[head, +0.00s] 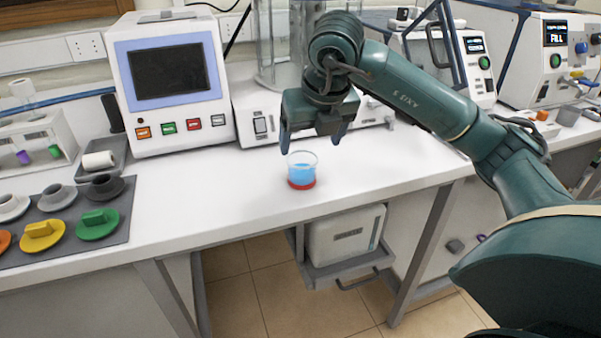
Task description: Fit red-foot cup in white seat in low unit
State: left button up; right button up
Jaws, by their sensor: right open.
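The red-foot cup (302,171) stands upright on the white bench top near its front edge. It is clear, with blue liquid inside and a red base. My right gripper (312,143) is open above and a little behind the cup, its fingers pointing down and spread, with nothing between them. The low unit (345,238) is a white box on a grey pull-out shelf under the bench. Its top is mostly hidden by the bench edge, and I cannot make out a white seat in it. My left gripper is not in view.
A white machine with a dark screen (171,72) stands behind left. More machines, one marked FILL (556,60), stand at the right. The bench around the cup (235,190) is clear.

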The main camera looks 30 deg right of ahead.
aim_at(302, 161)
jog(key=x, duration=0.7)
jog(key=shift+w+a+f, duration=0.25)
jog(key=shift+a, duration=0.15)
jog(key=shift+r, duration=0.15)
jog(key=c, duration=1.2)
